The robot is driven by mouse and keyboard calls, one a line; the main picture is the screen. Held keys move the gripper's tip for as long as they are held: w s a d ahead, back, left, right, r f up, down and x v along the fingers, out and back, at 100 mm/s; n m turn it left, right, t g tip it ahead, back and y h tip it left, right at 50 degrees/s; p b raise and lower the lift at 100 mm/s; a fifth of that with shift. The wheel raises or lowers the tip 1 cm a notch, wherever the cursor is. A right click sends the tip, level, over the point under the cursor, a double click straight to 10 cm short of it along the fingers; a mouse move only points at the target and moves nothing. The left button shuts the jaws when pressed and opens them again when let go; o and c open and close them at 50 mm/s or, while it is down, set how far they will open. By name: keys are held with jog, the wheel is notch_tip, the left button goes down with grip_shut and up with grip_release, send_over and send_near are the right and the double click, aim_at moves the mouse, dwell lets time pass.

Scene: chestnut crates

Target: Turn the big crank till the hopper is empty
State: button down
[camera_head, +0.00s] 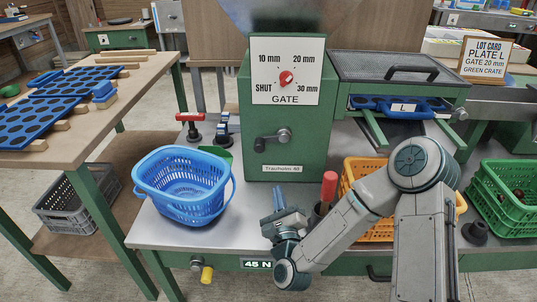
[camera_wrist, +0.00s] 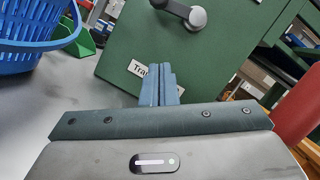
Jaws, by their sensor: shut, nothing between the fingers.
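The crank (camera_head: 275,140), with a grey hub and dark handle, sits on the front of the green machine (camera_head: 290,165); the handle points left. It also shows at the top of the wrist view (camera_wrist: 194,16). The hopper (camera_head: 290,14) is the grey funnel above the machine; only its lower part shows and its contents are hidden. My gripper (camera_head: 279,198) is shut and empty, below the crank and apart from it. Its fingers (camera_wrist: 158,80) show in front of the machine's label in the wrist view. The gate dial (camera_head: 286,78) has a red knob; its exact setting is unclear.
A blue basket (camera_head: 184,182) stands left of my gripper. A red-handled tool (camera_head: 328,188) stands close on its right. An orange crate (camera_head: 358,170) is partly behind my arm. A green crate (camera_head: 517,222) holds some dark items. A lot card (camera_head: 485,60) reads plate L, gate 20 mm, green crate.

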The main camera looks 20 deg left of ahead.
aim_at(261, 151)
jog(key=w+a+r+b, duration=0.1)
jog(key=w+a+r, duration=0.4)
jog(key=w, duration=0.2)
jog(key=shift+w+a, duration=0.2)
jog(key=shift+w, duration=0.1)
jog(key=shift+r, duration=0.1)
jog(key=m+b, duration=0.1)
jog(key=m, duration=0.1)
jog(key=a+r+m+t+h+b, duration=0.1)
jog(key=shift+r+m+b, duration=0.2)
jog(key=shift+m+b, duration=0.15)
jog(key=shift+m, duration=0.05)
jog(key=shift+s+a+r, duration=0.15)
jog(key=shift+r, duration=0.4)
